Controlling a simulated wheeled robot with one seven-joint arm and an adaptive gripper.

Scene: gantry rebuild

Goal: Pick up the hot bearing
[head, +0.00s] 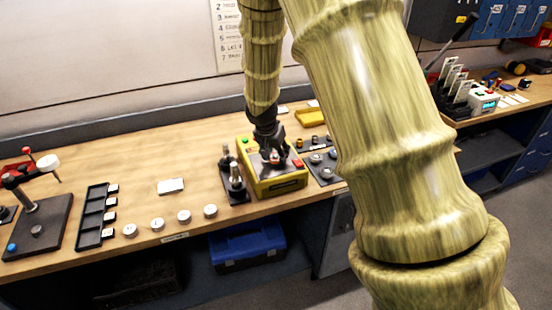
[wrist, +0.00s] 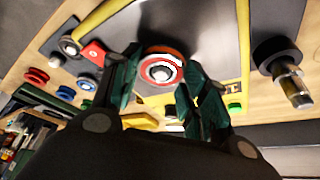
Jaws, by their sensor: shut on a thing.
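The hot bearing (wrist: 162,68), a ring with an orange-red outer face and a pale centre, shows in the wrist view between my gripper's fingers. My gripper (wrist: 160,88) is shut on it, one dark green finger on each side. In the head view my gripper (head: 268,152) points down over the yellow heater box (head: 284,186); the bearing is too small and covered there to make out clearly. I cannot tell whether the bearing still touches the heater's grey top.
A dark stand with upright metal pins (head: 236,182) is close left of the heater. A plate with small round parts (head: 322,162) lies at its right. Several white discs (head: 184,216) and a black slotted tray (head: 92,218) are further left on the wooden bench (head: 140,185).

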